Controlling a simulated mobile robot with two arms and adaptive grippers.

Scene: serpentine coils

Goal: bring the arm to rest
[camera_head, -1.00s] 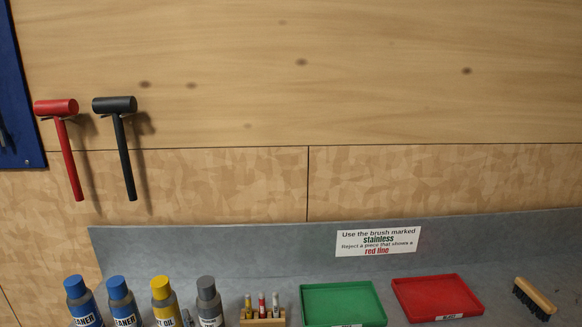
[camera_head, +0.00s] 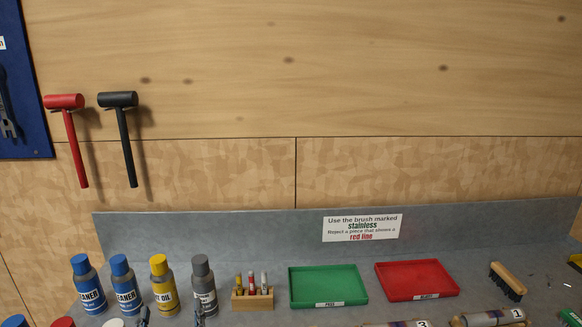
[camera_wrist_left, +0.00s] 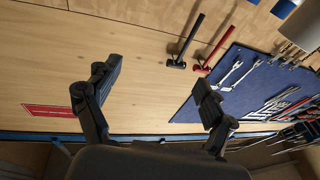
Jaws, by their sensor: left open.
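My left gripper (camera_wrist_left: 156,80) is open in the left wrist view, with its two dark fingers spread wide and nothing between them. It faces the wooden wall, seen upside down there. In the head view, only what look like the tips of my left gripper (camera_head: 172,317) show at the bottom edge, in front of the bottles. The rest of that arm is below the picture. My right gripper is in neither view.
Several bottles (camera_head: 125,286), a marker block (camera_head: 252,299), a green tray (camera_head: 328,303), a red tray (camera_head: 417,297) and a brush (camera_head: 507,281) stand on the bench. A red hammer (camera_head: 73,140) and a black hammer (camera_head: 125,140) hang on the wall beside a blue tool board (camera_wrist_left: 250,83).

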